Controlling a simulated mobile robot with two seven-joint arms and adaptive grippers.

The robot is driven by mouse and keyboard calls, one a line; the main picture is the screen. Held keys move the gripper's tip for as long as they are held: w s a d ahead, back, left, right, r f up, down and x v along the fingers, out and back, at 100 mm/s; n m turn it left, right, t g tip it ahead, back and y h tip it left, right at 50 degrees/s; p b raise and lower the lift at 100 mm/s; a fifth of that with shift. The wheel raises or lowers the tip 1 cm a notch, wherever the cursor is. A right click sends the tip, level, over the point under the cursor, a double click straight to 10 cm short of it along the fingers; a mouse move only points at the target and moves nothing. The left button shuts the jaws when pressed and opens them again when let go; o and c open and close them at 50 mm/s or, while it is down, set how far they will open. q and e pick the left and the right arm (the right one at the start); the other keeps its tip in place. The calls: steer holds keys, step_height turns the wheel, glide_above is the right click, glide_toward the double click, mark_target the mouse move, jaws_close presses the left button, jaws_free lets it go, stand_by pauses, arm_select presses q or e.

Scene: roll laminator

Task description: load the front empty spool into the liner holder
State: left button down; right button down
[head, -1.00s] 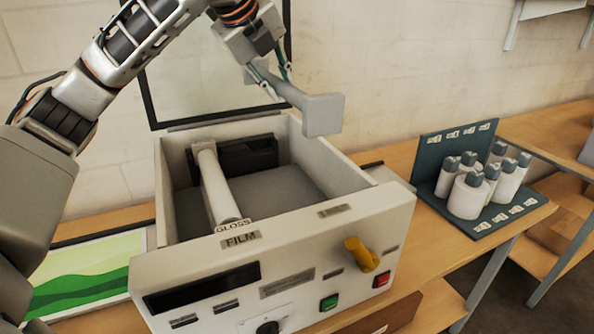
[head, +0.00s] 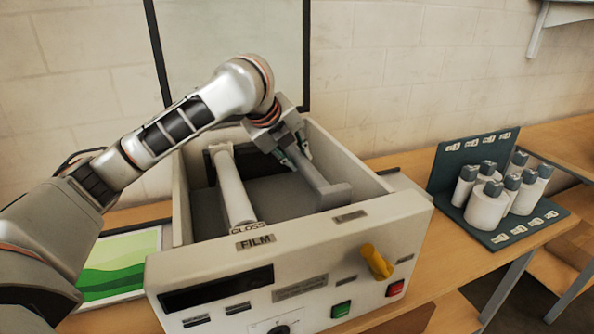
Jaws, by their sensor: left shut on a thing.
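The laminator (head: 300,270) stands on the table with its top bay open. My left gripper (head: 296,157) is shut on a grey spool (head: 315,178) and holds it inside or just over the right part of the bay. The spool's square end flange (head: 334,195) points toward the front panel. Whether the spool touches its holder cannot be told. The liner holder itself is not clearly visible. A white roll (head: 235,188) lies on the left side of the bay, behind the FILM label (head: 256,241). My right gripper is not in view.
A yellow knob (head: 376,261) sticks out of the front panel. A green picture (head: 118,262) lies left of the laminator.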

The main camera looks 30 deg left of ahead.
arm_select(q)
steer(key=shift+f, duration=1.8)
steer(key=shift+f, duration=0.1)
steer(key=shift+f, duration=0.15)
steer(key=c, duration=1.8)
jaws_free()
steer(key=shift+v, duration=6.2)
